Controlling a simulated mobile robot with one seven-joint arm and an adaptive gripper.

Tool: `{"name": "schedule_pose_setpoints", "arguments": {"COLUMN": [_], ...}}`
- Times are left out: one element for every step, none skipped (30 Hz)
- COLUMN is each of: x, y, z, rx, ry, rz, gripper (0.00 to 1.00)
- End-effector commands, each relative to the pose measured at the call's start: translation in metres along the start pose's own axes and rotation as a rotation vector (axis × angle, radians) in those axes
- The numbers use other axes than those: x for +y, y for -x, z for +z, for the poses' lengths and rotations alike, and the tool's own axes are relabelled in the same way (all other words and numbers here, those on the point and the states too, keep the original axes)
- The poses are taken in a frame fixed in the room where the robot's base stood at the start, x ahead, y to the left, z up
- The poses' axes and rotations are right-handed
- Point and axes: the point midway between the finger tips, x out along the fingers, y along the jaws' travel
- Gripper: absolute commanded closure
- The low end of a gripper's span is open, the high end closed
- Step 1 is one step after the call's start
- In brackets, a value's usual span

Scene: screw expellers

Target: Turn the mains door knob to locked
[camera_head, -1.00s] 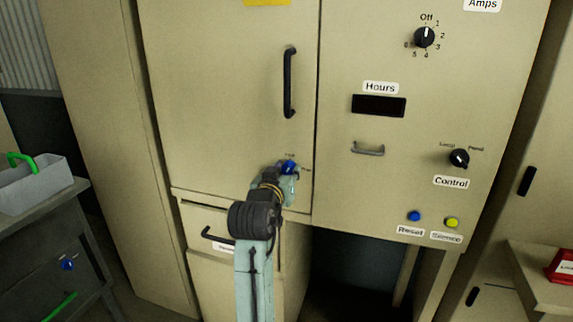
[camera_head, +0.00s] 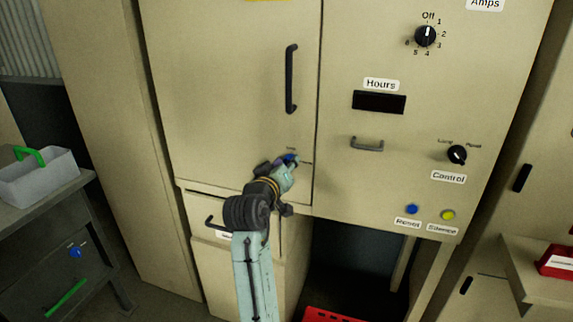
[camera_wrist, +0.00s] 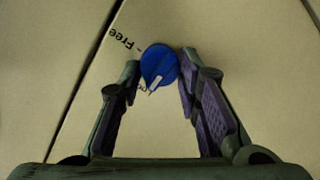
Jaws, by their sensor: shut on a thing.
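The blue mains door knob (camera_head: 291,158) sits low on the right side of the cabinet door (camera_head: 220,90). In the wrist view the knob (camera_wrist: 158,62) is between my two fingertips, and my gripper (camera_wrist: 160,68) is shut on it. Its white pointer mark faces down and slightly left in that view, close to a partly hidden label that seems to begin "Loc". The "Free" label (camera_wrist: 121,40) is readable up and left of the knob. In the head view my gripper (camera_head: 287,166) covers part of the knob.
A black vertical door handle (camera_head: 291,80) is above the knob. The right panel has a metal handle (camera_head: 367,144), a Control knob (camera_head: 457,154) and blue and yellow buttons. A red object (camera_head: 333,314) lies low in the open bay. A grey tote (camera_head: 38,178) stands at left.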

Motion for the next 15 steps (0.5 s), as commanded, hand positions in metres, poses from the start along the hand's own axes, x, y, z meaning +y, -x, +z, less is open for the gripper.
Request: {"name": "schedule_pose_setpoints", "arguments": {"x": [0.0003,0.0003,0.0003,0.0003,0.0003,0.0003,0.0003,0.0003,0.0004,0.0003,0.0003,0.0003,0.0003,0.0003,0.0002], "y": [-0.0002,-0.0002,-0.0002,-0.0002,-0.0002,-0.0002,-0.0002,-0.0002,-0.0001,-0.0001,-0.0002,-0.0001,-0.0001,-0.0001,-0.0001], "z": [0.0001,0.0002,0.0001,0.0002,0.0001,0.0002,0.0002,0.0001,0.0001,0.0002,0.0002,0.0001,0.0002,0.0001,0.0001], "rx": [0.000,0.000,0.000,0.000,0.000,0.000,0.000,0.000,0.000,0.000,0.000,0.000,0.000,0.000,0.000], "ry": [0.004,0.004,0.004,0.004,0.004,0.004,0.004,0.004,0.004,0.004,0.003,0.003,0.003,0.002,0.002], "rz": [0.001,0.001,0.001,0.001,0.001,0.001,0.001,0.002,0.002,0.001,0.001,0.001,0.001,0.001,0.001], "gripper": [1.00,1.00,1.00,1.00,1.00,1.00,1.00,1.00,0.67,0.65,0.63,0.60,0.58,0.56,0.54]}}
